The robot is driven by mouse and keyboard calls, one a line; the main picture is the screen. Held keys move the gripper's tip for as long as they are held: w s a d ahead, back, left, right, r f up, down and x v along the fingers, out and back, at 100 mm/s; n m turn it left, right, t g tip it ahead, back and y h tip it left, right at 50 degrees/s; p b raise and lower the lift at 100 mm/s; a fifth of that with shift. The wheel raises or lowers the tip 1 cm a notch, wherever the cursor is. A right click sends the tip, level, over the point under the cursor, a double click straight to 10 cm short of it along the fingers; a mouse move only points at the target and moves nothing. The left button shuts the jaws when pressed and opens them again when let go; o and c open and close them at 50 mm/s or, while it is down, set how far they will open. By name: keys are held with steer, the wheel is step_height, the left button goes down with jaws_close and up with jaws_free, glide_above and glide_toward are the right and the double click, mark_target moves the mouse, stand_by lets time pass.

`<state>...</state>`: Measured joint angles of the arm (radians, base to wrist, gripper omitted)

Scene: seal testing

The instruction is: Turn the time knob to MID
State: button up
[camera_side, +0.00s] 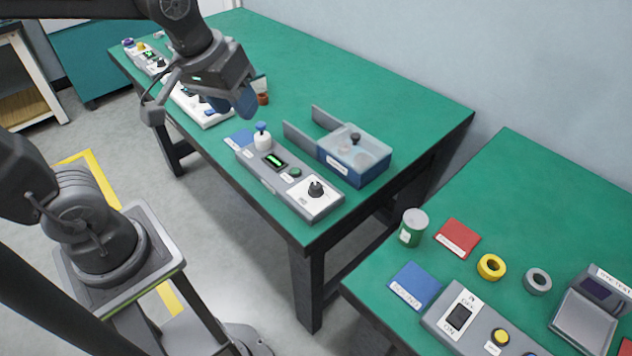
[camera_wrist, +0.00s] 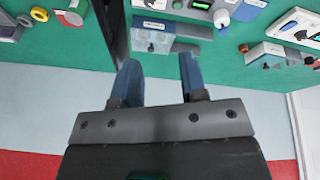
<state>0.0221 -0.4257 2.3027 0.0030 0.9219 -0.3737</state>
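A black knob (camera_side: 316,188) stands on a white plate at the near end of a long grey control panel (camera_side: 270,180). The marks on its plate are too small to read, so I cannot tell its setting or whether it is the time knob. My gripper (camera_side: 243,100) is in the air above the middle table, behind and left of that panel, and away from the knob. In the wrist view, the two blue fingers of my gripper (camera_wrist: 159,76) are apart with nothing between them. The panel shows at the top edge there (camera_wrist: 202,6).
Beside the panel is a blue box with a clear lid (camera_side: 355,152). The panel also has a white-and-blue plunger (camera_side: 262,137) and a green display (camera_side: 275,160). Another white panel (camera_side: 200,105) lies farther left. The right table holds a green can (camera_side: 412,228) and a switch (camera_side: 459,317).

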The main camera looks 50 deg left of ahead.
steer(key=shift+o, duration=1.4)
steer(key=w+d+f+n+g, duration=0.1)
steer(key=w+f+n, duration=0.3)
steer(key=w, duration=0.4)
steer(key=shift+n+g, duration=0.4)
steer(key=shift+g, duration=0.2)
steer(key=n+g, duration=0.2)
steer(key=n, duration=0.3)
glide_above(316, 184)
step_height(316, 184, down, 8)
step_height(316, 184, down, 14)
steer(key=shift+f, duration=0.1)
steer(key=shift+c, duration=0.2)
steer(key=c, duration=0.9)
